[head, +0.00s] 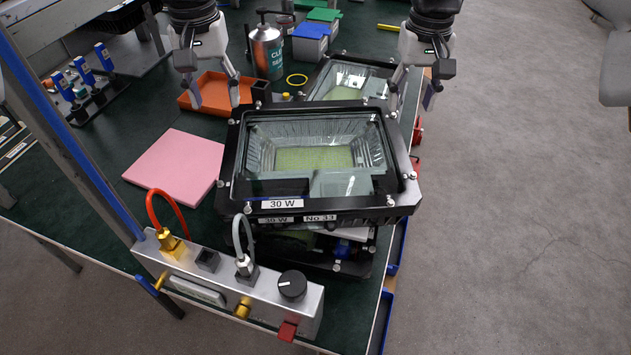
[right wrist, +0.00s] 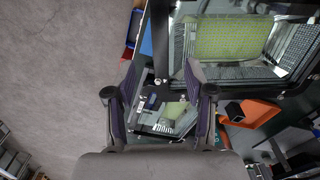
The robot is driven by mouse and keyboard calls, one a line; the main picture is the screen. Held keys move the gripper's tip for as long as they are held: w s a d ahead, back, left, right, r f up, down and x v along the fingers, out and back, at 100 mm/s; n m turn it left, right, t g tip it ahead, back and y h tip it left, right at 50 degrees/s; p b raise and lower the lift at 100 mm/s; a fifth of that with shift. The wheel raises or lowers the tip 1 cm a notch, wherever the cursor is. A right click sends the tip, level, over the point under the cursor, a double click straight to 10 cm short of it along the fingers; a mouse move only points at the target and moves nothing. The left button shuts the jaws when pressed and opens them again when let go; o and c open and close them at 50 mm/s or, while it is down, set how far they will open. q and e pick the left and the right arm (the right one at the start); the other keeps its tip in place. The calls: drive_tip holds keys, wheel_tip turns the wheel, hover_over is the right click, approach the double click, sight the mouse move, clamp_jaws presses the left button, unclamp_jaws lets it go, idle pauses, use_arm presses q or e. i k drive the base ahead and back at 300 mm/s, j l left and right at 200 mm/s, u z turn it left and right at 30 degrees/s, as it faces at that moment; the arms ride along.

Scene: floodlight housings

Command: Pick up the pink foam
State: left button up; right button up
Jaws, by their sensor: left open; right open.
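The pink foam (head: 177,168) is a flat square slab lying on the green table top, left of the stacked floodlight housings in the head view. My left gripper (head: 216,98) is open and empty, above the orange tray and behind the foam. My right gripper (head: 412,98) is open and empty, above the right edge of the housings. In the right wrist view my right gripper (right wrist: 158,90) has its fingers spread, with a housing seen between them. I cannot make out the foam in the right wrist view.
The upper floodlight housing (head: 228,170) stands right of the foam, with another housing (head: 345,72) behind it. A control box (head: 235,285) with hoses stands in front of the foam. An orange tray (head: 190,99) and a spray can (head: 266,52) stand behind. A metal post (head: 75,130) rises at left.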

sight(187, 167)
drive_tip(key=k, duration=1)
